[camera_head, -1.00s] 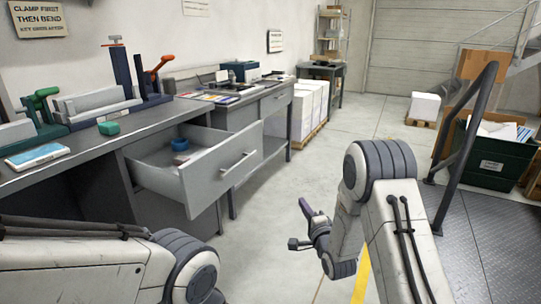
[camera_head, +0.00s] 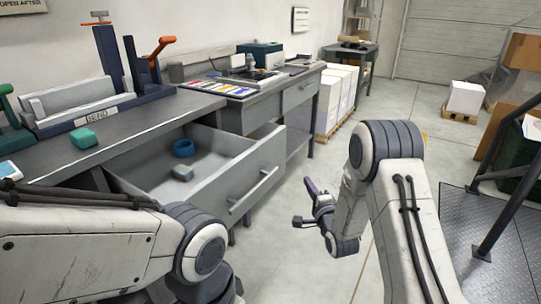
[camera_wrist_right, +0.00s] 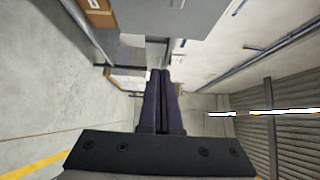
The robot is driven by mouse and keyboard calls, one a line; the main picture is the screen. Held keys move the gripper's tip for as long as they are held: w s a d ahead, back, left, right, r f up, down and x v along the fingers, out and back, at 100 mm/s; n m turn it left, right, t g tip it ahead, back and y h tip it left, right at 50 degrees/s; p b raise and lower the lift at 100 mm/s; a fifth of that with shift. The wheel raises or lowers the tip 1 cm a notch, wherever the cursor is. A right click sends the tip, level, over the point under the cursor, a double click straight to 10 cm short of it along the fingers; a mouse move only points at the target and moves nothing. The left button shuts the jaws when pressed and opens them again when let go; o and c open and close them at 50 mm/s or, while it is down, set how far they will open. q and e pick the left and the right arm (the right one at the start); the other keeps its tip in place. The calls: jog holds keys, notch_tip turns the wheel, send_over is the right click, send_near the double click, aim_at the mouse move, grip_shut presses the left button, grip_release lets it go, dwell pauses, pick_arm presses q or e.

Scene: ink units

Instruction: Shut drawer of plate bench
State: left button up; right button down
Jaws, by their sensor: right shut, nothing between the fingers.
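The plate bench (camera_head: 125,135) runs along the wall at the left. Its grey drawer (camera_head: 218,200) is pulled out, with a bar handle (camera_head: 254,190) on its front. Inside the drawer lie a blue ring (camera_head: 183,148) and a small pale block (camera_head: 183,173). My right gripper (camera_head: 308,203) is to the right of the drawer front, apart from the handle. In the right wrist view its dark fingers (camera_wrist_right: 162,78) are shut together and empty. My left arm crosses the lower left in front of the bench; its gripper is out of view.
A bending device (camera_head: 85,100) and a green block (camera_head: 82,137) stand on the bench top. A second bench (camera_head: 255,100) with its drawer shut stands beyond. White boxes (camera_head: 336,97) on a pallet are farther back. A dark railing (camera_head: 505,200) stands at the right. Floor by the drawer is clear.

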jog(key=shift+w+a+b, duration=0.2)
jog(key=shift+w+a, duration=0.75)
jog(key=shift+w, duration=1.25)
jog(key=shift+w+a+b, duration=0.25)
jog(key=shift+w+a, duration=0.75)
jog(key=shift+w, duration=1.15)
jog(key=shift+w+a+b, duration=0.2)
jog(key=shift+w+a, duration=0.75)
jog(key=shift+w, duration=1.25)
